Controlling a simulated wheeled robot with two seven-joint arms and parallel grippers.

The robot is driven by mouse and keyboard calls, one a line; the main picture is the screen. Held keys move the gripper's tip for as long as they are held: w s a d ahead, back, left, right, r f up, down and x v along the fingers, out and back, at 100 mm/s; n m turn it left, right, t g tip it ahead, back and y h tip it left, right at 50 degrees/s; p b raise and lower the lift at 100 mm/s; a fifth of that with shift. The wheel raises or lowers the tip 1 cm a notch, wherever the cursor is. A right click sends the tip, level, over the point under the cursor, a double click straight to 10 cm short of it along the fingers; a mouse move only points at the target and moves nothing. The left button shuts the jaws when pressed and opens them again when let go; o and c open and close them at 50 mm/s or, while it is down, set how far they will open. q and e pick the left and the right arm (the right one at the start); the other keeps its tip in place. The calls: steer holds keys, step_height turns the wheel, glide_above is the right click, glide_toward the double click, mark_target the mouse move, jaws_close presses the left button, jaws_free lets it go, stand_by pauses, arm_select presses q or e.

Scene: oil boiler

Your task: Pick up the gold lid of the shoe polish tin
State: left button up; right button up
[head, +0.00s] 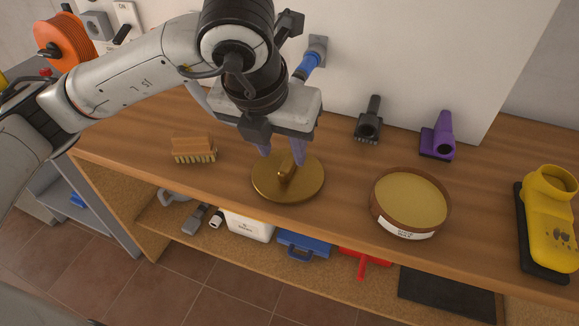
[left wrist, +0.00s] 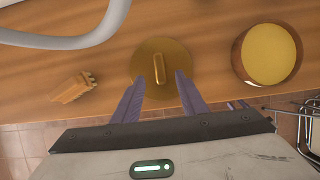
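The gold lid (head: 269,188) is a round disc with a raised bar handle (head: 287,172), lying flat on the wooden bench. It also shows in the left wrist view (left wrist: 148,57). My left gripper (head: 282,158) points down over the lid, its two purple fingers apart on either side of the handle. In the left wrist view the fingertips (left wrist: 169,76) flank the handle with gaps showing, so it is open and not holding. Whether the tips touch the lid I cannot tell. The open shoe polish tin (head: 410,200) stands to the right. My right gripper is not in view.
A brush (head: 194,149) lies left of the lid. A dark nozzle (head: 369,121), a purple nozzle (head: 439,137) and a yellow boot-like object (head: 552,222) stand to the right. The bench (head: 335,195) is clear between lid and tin. A lower shelf holds a blue case (head: 303,244).

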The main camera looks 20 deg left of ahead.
mark_target(287, 163)
arm_select(q)
steer(key=shift+p+x, duration=0.4)
steer(key=shift+x, duration=2.65)
jaws_close()
